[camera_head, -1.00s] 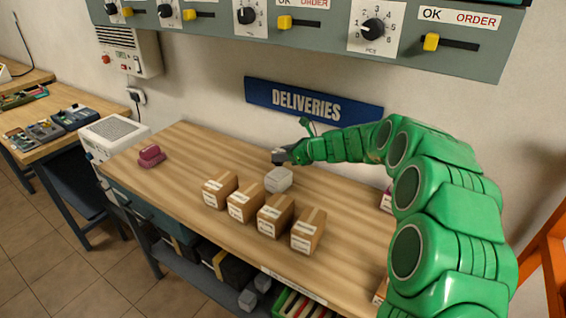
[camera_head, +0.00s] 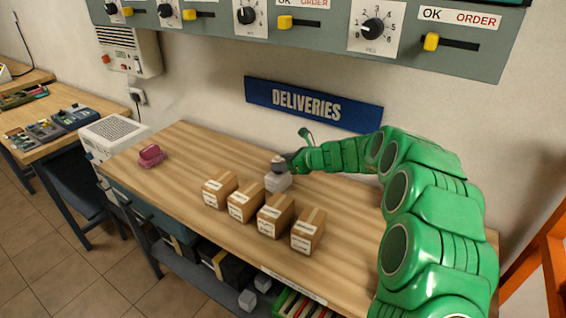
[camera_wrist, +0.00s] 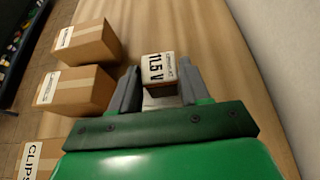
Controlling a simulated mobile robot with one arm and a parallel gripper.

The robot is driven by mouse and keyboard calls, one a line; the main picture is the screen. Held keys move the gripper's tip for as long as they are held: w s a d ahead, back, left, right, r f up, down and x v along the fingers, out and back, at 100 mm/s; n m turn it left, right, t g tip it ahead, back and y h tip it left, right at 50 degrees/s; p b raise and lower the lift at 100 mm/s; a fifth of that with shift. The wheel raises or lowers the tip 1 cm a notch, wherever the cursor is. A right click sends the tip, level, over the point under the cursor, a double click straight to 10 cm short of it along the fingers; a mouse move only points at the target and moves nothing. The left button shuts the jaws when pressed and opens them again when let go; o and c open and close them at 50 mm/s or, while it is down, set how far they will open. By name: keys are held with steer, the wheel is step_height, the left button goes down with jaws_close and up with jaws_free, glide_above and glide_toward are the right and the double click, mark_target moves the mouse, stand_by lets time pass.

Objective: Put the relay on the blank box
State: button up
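A small block with a white "11.5 V" label and reddish-brown edges, which I take for the relay (camera_wrist: 158,68), sits between the two fingers of my gripper (camera_wrist: 156,88). Both fingers appear to press on its sides. In the head view my gripper (camera_head: 279,165) is directly over a plain whitish box (camera_head: 279,183) with no visible label, apparently the blank box. The held block is at or just above the top of this box; I cannot tell whether they touch. In the wrist view a pale surface shows below the block, largely hidden by the fingers.
Several labelled brown cartons (camera_head: 275,214) stand in a row in front of the whitish box, close to it. A pink object (camera_head: 151,155) lies at the left of the wooden table (camera_head: 175,180). The wall with the DELIVERIES sign (camera_head: 313,103) is behind. The table's left part is mostly clear.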

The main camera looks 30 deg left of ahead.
steer(key=shift+o, duration=1.4)
steer(key=shift+r, duration=0.1)
steer(key=shift+d+r, duration=0.15)
steer(key=v, duration=1.1)
steer(key=shift+d, duration=0.3)
steer(key=shift+r, duration=0.2)
